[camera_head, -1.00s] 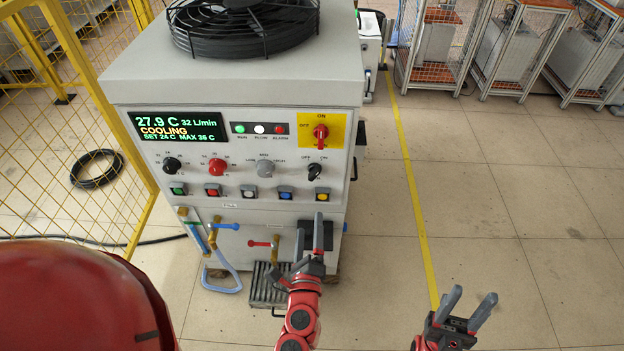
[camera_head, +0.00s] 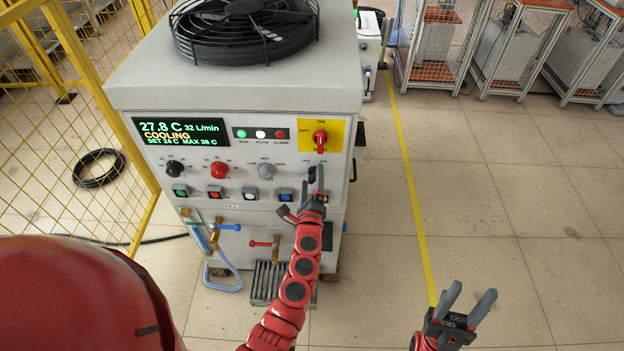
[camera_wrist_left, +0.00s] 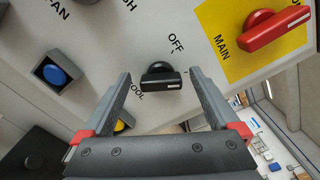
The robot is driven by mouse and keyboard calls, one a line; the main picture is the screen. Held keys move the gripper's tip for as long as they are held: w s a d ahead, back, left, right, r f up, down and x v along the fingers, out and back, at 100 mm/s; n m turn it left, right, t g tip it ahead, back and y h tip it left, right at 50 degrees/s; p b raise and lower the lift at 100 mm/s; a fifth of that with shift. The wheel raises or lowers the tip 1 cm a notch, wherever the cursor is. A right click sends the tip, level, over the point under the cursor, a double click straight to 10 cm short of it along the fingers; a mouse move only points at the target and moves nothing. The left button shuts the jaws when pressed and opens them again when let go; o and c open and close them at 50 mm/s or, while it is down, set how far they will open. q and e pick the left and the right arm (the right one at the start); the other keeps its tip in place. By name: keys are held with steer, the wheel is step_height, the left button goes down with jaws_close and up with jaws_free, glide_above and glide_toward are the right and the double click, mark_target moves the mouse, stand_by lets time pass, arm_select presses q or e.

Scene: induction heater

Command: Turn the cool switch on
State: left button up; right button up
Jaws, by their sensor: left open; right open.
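The cool switch is a black rotary knob (camera_wrist_left: 161,77) with a white mark, low on the front panel. It sits near the "OFF" label, above a partly hidden "COOL" label in the left wrist view. I cannot tell for sure which position it points at. My left gripper (camera_head: 312,187) is open in front of the panel. In the left wrist view its fingers stand on either side of the knob, apart from it. In the head view the gripper mostly hides the knob. My right gripper (camera_head: 471,299) is open and empty over the floor at lower right.
The red main switch (camera_head: 320,138) on its yellow plate is just above. A black fan (camera_head: 245,30) tops the cabinet. A yellow mesh fence (camera_head: 80,150) stands at left.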

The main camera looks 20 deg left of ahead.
arm_select(q)
steer(key=shift+w, duration=0.15)
steer(key=shift+c, duration=0.3)
steer(key=c, duration=1.3)
steer(key=shift+f+n+b, duration=0.35)
steer(key=shift+n+b, duration=0.65)
steer(key=shift+r+n+b, duration=0.15)
steer(key=shift+n+b, duration=0.5)
steer(key=shift+n, duration=0.35)
steer(key=o, duration=1.4)
steer(key=shift+r, duration=0.1)
steer(key=shift+c, duration=0.2)
